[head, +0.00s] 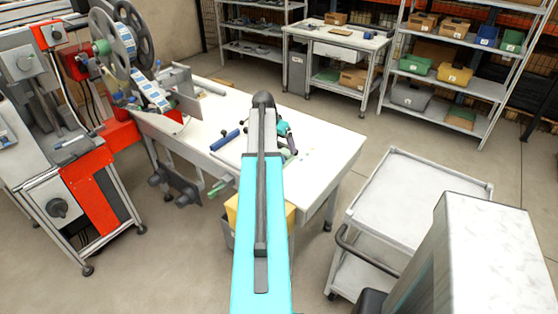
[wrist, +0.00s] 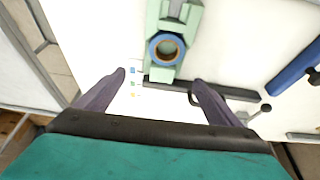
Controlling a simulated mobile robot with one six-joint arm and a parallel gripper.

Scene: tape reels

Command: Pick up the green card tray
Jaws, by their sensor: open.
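A pale green holder (wrist: 182,62) lies on the white table at the top middle of the wrist view. A ring with a brown and blue rim (wrist: 152,48) sits on it. I cannot tell for certain whether this is the green card tray. My gripper (wrist: 159,80) is open, its two dark fingers spread and nothing between them touching. The holder's lower end lies just beyond the fingertips. In the head view my arm hides much of this spot on the table (head: 335,150).
A dark bar (wrist: 225,91) and a blue roller (wrist: 292,66) lie near the holder. A reel machine (head: 85,130) stands at the left. A white cart (head: 415,190) stands at the right. The table's right part is mostly clear. Shelves with bins (head: 470,82) stand behind.

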